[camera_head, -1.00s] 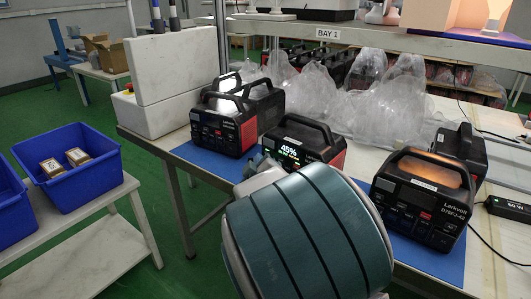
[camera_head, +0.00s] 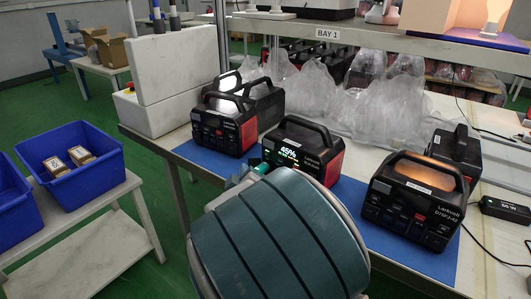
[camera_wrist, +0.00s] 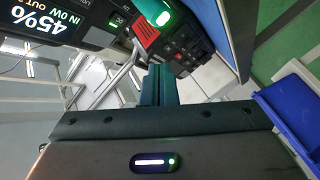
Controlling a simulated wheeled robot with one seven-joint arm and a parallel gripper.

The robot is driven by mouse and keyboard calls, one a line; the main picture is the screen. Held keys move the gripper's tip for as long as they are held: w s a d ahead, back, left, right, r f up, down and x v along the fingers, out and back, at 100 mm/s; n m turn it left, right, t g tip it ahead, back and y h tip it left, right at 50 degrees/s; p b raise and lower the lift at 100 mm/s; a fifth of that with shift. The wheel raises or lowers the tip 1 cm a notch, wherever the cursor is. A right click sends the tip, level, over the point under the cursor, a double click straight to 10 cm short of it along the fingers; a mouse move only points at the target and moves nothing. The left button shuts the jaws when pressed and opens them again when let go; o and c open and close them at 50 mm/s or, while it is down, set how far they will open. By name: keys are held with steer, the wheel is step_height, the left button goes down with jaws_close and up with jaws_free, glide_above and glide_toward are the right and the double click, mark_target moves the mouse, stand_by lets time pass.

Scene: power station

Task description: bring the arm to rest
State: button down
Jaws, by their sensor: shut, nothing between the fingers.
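My gripper (camera_wrist: 156,84) shows in the wrist view with its teal fingers together and nothing between them. In the head view a large teal part of my arm fills the lower middle and hides the fingertips. Just beyond it stands a power station with a lit 45% display (camera_head: 303,150) on the blue mat (camera_head: 400,247). The same 45% display (camera_wrist: 40,28) shows close up at the upper left of the wrist view. I cannot tell whether my gripper touches anything.
More power stations stand on the mat, one at left (camera_head: 224,124) and one at right (camera_head: 414,200). Crumpled clear plastic bags (camera_head: 310,90) lie behind them. A blue bin (camera_head: 70,165) with two small boxes sits on a side table at left. Green floor lies open between the tables.

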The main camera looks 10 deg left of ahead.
stand_by(0.3)
steer(key=s+d+r+m+g+h+p, duration=0.1)
steer(key=d+r+m+g+p, duration=0.25)
steer(key=d, duration=0.45)
steer(key=s+d+r+m+g+h+p, duration=0.1)
steer(key=d+r+m+g+p, duration=0.15)
steer(key=d+p, duration=0.45)
steer(key=s+d+r+m+g+h+p, duration=0.1)
steer(key=s+d+r+m+g+p, duration=0.2)
steer(key=s+d, duration=0.7)
steer(key=s+d+r+m+g+h+p, duration=0.2)
steer(key=s+d+r+m+g+p, duration=0.2)
steer(key=s+d+r, duration=0.4)
steer(key=s+d+p, duration=0.1)
steer(key=s, duration=0.2)
steer(key=shift+s+d+r+g, duration=0.15)
steer(key=shift+s+d+g, duration=0.15)
steer(key=shift+d, duration=0.1)
